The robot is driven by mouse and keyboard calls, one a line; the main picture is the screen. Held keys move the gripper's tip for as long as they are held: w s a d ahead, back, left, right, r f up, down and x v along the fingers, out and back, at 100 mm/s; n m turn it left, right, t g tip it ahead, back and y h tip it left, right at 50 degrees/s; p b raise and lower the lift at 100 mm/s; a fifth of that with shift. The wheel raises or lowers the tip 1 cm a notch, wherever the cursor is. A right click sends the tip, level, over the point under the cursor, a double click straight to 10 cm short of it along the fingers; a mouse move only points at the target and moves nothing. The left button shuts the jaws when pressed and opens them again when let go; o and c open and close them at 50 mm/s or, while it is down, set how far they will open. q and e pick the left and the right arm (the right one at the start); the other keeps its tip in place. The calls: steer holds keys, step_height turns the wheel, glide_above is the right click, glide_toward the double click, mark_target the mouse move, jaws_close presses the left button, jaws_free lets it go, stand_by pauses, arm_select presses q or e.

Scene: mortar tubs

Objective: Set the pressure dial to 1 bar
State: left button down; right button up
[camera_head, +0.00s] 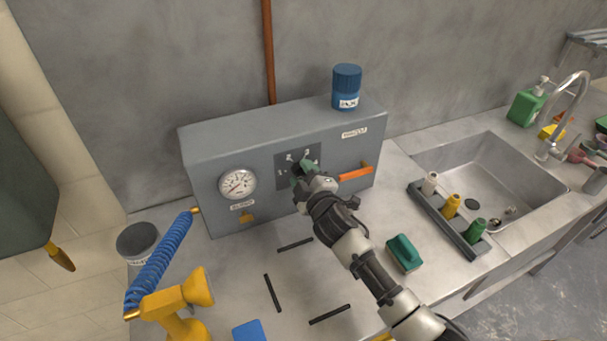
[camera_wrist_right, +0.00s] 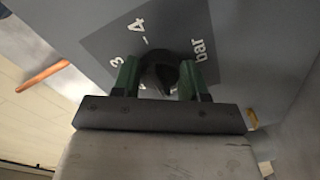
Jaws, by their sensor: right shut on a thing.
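The pressure dial is a dark knob (camera_wrist_right: 160,72) on a dark grey scale plate (camera_head: 284,161) on the front of a grey box (camera_head: 215,150). In the right wrist view the plate (camera_wrist_right: 190,30) shows "3", "4" and "bar"; the 1 mark and the knob's pointer cannot be made out. My right gripper (camera_head: 302,175) is at the dial, and its two green fingers (camera_wrist_right: 159,78) are shut on the knob from both sides. In the head view the gripper hides most of the knob. My left gripper is not in view.
A round gauge (camera_head: 238,184) sits left of the dial, an orange handle (camera_head: 356,172) to its right. A blue jar (camera_head: 346,88) stands on the box.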

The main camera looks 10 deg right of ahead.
stand_by(0.5)
steer(key=o, duration=0.9)
steer(key=shift+s+d+b, duration=0.3)
steer(key=shift+s+d, duration=0.05)
steer(key=shift+s, duration=1.4)
steer(key=shift+s+d+b, duration=0.35)
steer(key=shift+s, duration=1.4)
steer(key=shift+s+d+b, duration=0.3)
steer(key=shift+s+d, duration=0.05)
steer(key=shift+s, duration=1.4)
